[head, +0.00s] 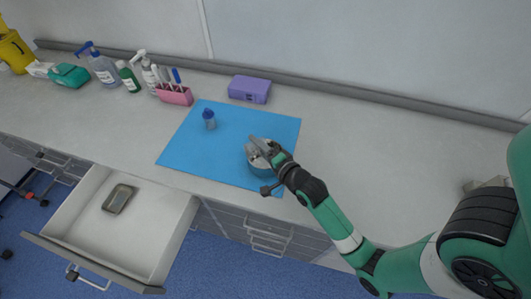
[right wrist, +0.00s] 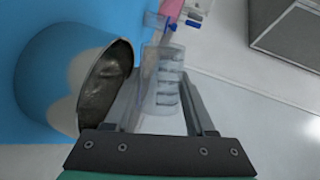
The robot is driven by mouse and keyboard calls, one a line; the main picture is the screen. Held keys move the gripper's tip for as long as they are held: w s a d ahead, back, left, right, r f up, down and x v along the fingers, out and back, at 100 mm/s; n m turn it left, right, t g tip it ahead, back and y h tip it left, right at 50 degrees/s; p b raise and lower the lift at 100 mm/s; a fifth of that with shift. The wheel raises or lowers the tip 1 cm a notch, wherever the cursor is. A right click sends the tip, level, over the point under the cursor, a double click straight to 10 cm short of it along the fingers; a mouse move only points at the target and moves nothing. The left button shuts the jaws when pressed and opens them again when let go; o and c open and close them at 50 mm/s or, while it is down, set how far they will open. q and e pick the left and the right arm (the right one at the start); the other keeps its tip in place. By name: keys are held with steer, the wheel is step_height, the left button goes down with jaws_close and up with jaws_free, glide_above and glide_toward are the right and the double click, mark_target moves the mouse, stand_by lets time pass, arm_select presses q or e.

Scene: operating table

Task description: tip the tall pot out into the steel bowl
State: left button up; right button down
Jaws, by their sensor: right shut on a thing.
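The steel bowl (head: 261,172) stands on the blue mat, partly hidden under my right gripper in the head view. In the right wrist view the bowl (right wrist: 45,75) is at the left, with its dark open mouth facing the gripper. My right gripper (right wrist: 160,100) is shut on a clear, ribbed pot (right wrist: 166,75), which I take as the tall pot. The pot is beside the bowl's rim in that view; I cannot tell its exact tilt or contents. In the head view my right gripper (head: 262,148) is over the bowl. My left gripper is not in view.
A purple box (head: 249,89), a pink holder with pens (head: 174,95) and several bottles stand along the back. An open drawer (head: 75,215) juts out at front left. The counter's right side is largely clear.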

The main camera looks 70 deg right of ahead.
steer(key=shift+f+m+b, duration=0.2)
steer(key=shift+m+b, duration=0.1)
steer(key=shift+b, duration=0.1)
stand_by(0.8)
steer(key=shift+s+d+r+m+t+b, duration=0.1)
steer(key=shift+r+m+t+b, duration=0.2)
steer(key=shift+m+t, duration=0.5)
stand_by(2.7)
